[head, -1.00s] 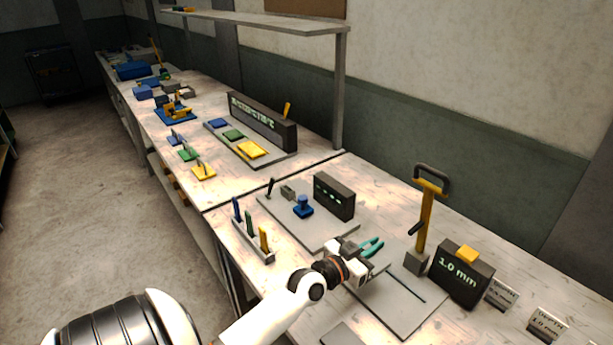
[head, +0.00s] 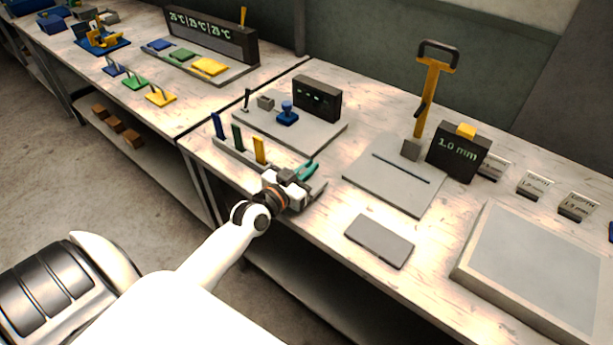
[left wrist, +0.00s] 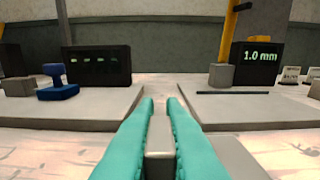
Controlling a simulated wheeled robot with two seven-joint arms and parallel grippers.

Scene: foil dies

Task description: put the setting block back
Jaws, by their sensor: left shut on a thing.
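My left gripper (head: 305,172) has teal fingers and is near the front edge of the bench, between the tool rack and the slotted plate. It is shut on a narrow grey block, whose pale face (left wrist: 160,140) shows between the fingers in the left wrist view. No label shows on this block, so I cannot tell for sure that it is the setting block. Labelled depth blocks (head: 533,185) stand in a row at the right. The slotted grey plate (head: 400,192) lies right of the gripper, with a yellow-handled tool (head: 428,95) behind it. My right gripper is out of view.
A black 1.0 mm display (head: 459,152) stands behind the slotted plate. A rack with blue, green and yellow pieces (head: 260,151) is left of the gripper. A plate with a blue stamp (head: 288,114) lies behind it. A flat grey pad (head: 380,241) and a large tray (head: 470,250) are at right.

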